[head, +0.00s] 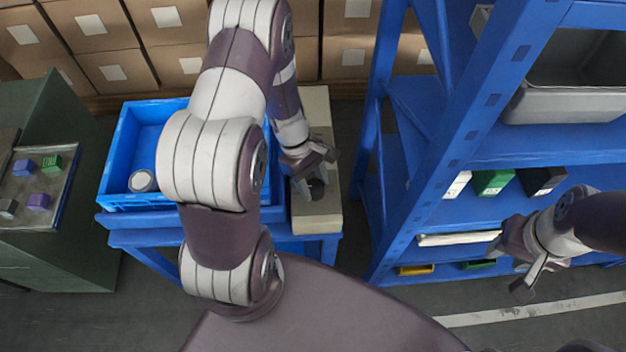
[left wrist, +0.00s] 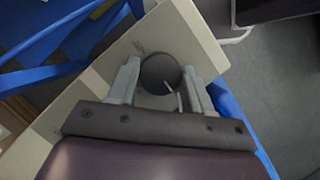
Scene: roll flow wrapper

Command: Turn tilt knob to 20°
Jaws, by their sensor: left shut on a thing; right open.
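The tilt knob (left wrist: 161,72) is a dark round knob with a pale pointer line, on the top face of a beige box (left wrist: 185,35). In the head view the knob (head: 317,188) shows partly behind my left gripper (head: 312,182). In the left wrist view my left gripper (left wrist: 160,85) has a finger on each side of the knob and is shut on it. The pointer line slants toward the lower right of that view. Any scale marks are too small to read. My right gripper (head: 522,268) is open and empty in front of the blue shelf.
The beige box (head: 318,220) stands on a blue table (head: 190,238) beside a blue crate (head: 125,150) holding a round grey object (head: 142,181). A blue shelf rack (head: 440,150) stands to the right. A green cabinet (head: 75,240) with small coloured blocks is at left.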

